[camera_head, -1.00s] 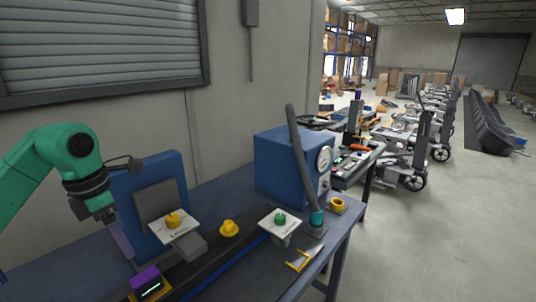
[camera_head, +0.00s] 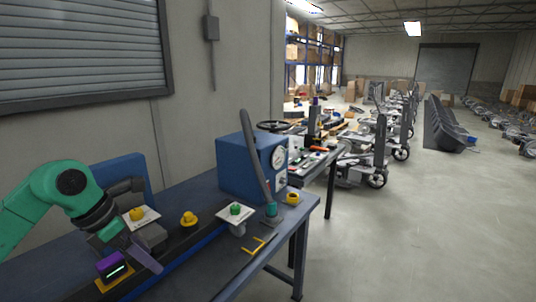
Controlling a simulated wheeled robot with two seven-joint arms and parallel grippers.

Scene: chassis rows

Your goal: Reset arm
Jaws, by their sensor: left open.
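My left arm is green and comes in from the left over a dark blue workbench (camera_head: 190,190). Its left gripper (camera_head: 146,258) points down and to the right, with a purple finger showing beside the purple box with a lit display (camera_head: 112,265). The gripper is open, and I see nothing held in it. One finger is partly hidden. A white plate with a yellow knob (camera_head: 138,214) is just behind the wrist, partly covered by it. My right gripper is out of view.
A yellow knob (camera_head: 188,219), a plate with a green knob (camera_head: 235,209), a grey upright lever (camera_head: 256,155), a blue box with a gauge (camera_head: 240,168) and a yellow ring (camera_head: 293,198) stand on the bench. Open floor lies to the right, with wheeled chassis (camera_head: 365,165) behind.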

